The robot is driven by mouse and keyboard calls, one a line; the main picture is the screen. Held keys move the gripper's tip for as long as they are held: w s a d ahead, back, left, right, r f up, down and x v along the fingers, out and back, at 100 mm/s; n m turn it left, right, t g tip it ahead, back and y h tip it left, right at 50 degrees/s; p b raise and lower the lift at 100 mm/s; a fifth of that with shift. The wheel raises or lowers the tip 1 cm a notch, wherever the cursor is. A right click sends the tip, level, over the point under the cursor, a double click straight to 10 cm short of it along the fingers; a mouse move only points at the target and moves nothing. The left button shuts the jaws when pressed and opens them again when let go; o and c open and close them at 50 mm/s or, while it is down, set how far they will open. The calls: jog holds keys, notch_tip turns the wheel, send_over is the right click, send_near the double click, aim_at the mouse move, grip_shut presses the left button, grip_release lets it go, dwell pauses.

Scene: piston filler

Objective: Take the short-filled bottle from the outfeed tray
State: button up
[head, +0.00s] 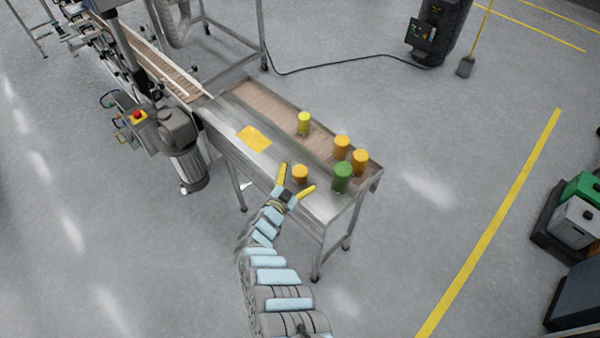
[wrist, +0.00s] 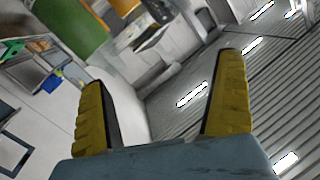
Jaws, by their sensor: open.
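The outfeed tray (head: 245,97) is a metal table at the end of the conveyor. An orange bottle (head: 300,172) stands apart at its near edge, close to my fingertips. A green bottle (head: 342,177), two more orange bottles (head: 342,146) (head: 360,161) and a yellow bottle (head: 303,123) stand to its right and behind. Which one is short-filled I cannot tell. My gripper (head: 296,181) is open, its yellow fingers spread by the near orange bottle.
A yellow sheet (head: 254,138) lies flat on the tray, left of the near orange bottle. The conveyor (head: 165,68) and a motor unit (head: 180,135) are at the left. Floor right of the tray is clear up to a yellow line (head: 500,210).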

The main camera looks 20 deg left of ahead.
jog(key=s+a+f+n+g+y, duration=0.2)
jog(key=a+f+n, duration=0.1)
jog(key=a, duration=0.1)
jog(key=n+g+b, duration=0.2)
jog(key=n+b, duration=0.2)
jog(key=b, duration=0.2)
send_near(298, 173)
jog(key=shift+y, duration=0.4)
jog(key=b+x, duration=0.4)
jog(key=b, duration=0.1)
jog(key=b+x, duration=0.2)
jog(key=x, duration=0.1)
jog(key=shift+s+d+f, duration=0.15)
jog(key=shift+d, duration=0.15)
jog(key=shift+w+b, duration=0.65)
jog(key=shift+b, duration=0.4)
jog(key=shift+w, duration=0.1)
